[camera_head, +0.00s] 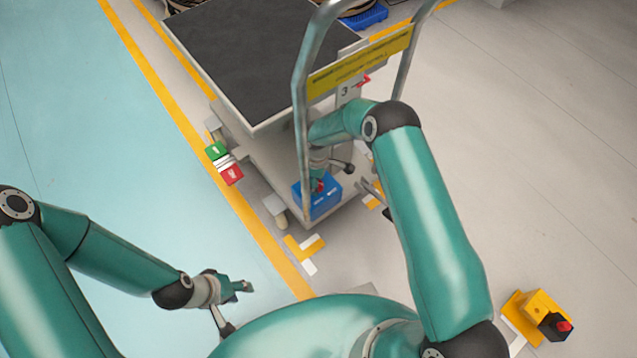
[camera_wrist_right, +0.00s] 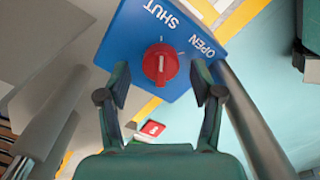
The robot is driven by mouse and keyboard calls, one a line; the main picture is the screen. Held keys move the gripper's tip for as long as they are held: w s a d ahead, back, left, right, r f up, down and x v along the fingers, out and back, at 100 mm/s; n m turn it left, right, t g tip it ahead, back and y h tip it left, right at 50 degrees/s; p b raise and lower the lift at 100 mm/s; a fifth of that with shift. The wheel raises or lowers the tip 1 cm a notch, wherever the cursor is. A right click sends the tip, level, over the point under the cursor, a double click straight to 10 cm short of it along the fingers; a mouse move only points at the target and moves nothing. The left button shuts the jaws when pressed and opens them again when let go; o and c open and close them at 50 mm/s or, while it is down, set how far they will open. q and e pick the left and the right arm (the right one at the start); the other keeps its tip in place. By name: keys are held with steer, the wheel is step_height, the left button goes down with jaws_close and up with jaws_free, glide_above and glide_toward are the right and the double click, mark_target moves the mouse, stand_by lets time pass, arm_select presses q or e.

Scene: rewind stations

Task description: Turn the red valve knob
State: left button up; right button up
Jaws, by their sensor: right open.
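The red valve knob (camera_wrist_right: 160,63) sits on a blue box (camera_wrist_right: 126,38) lettered SHUT and OPEN. Its white line points up in the wrist view, towards the tick nearest SHUT. In the head view the knob (camera_head: 319,186) is small and partly covered, on the blue box (camera_head: 324,201) low on the cart. My right gripper (camera_wrist_right: 160,86) is open, with a fingertip to either side of the knob's lower part; I see no contact. In the head view my right arm partly hides it. My left gripper (camera_head: 236,305) is open and empty above the floor at lower left.
The box is on a cart with a dark top (camera_head: 255,55). Its metal handle (camera_head: 300,110) rises close beside my right arm. Green and red blocks (camera_head: 224,163) are at the cart's left side. A yellow box with a red button (camera_head: 540,315) is at lower right. Open floor lies right.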

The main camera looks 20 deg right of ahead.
steer(key=shift+f, duration=0.65)
